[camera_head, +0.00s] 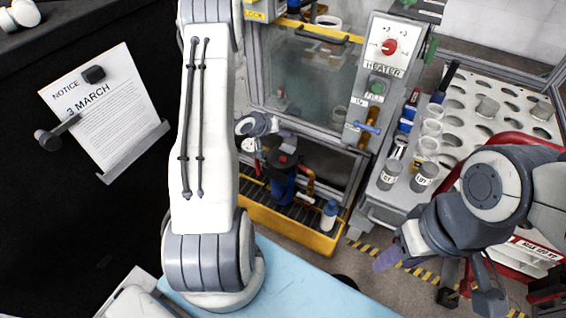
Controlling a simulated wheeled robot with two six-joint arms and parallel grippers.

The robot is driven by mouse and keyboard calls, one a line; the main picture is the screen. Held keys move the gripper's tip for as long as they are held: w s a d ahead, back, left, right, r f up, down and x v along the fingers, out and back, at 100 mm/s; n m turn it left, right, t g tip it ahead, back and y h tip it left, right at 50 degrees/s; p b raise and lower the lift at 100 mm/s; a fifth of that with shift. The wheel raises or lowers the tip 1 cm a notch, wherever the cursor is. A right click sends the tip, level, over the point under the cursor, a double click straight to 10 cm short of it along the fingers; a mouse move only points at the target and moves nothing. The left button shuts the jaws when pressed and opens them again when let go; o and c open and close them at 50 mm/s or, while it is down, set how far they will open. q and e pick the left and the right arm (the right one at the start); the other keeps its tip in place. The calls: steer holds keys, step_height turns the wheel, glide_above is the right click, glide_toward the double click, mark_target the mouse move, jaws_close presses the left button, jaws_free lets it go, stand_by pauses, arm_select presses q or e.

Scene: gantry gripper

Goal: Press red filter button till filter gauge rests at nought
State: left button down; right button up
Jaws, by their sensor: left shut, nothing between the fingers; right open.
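A dark blue filter canister (283,186) stands upright in a yellow-edged tray under the glass cabinet. A dark cap with a red patch (280,158) is on its top; the red button itself is too small to tell for certain. A small pale round face, perhaps the gauge (249,144), shows just left of the cap, and its needle cannot be read. My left gripper (262,127) is small and partly hidden behind my arm, shut and empty, just above and left of the cap; I cannot tell whether it touches. My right gripper (468,293) is open and empty at lower right.
The yellow tray (290,229) also holds a blue-and-white bottle (328,214). The heater panel (386,46) with a red knob is above right. A perforated rack (480,125) and several jars stand at right. A notice (105,108) hangs at left. A light blue surface (300,285) lies below.

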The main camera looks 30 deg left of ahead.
arm_select(q)
steer(key=shift+s+a+f, duration=0.25)
steer(key=shift+a+f, duration=0.2)
steer(key=shift+f, duration=0.1)
steer(key=b, duration=0.8)
glide_above(281, 161)
step_height(281, 161, down, 8)
steer(key=shift+w+r, duration=0.1)
steer(key=shift+r, duration=0.15)
steer(key=shift+f+b, duration=0.45)
steer(key=shift+f, duration=0.2)
stand_by(0.8)
steer(key=shift+f, duration=0.4)
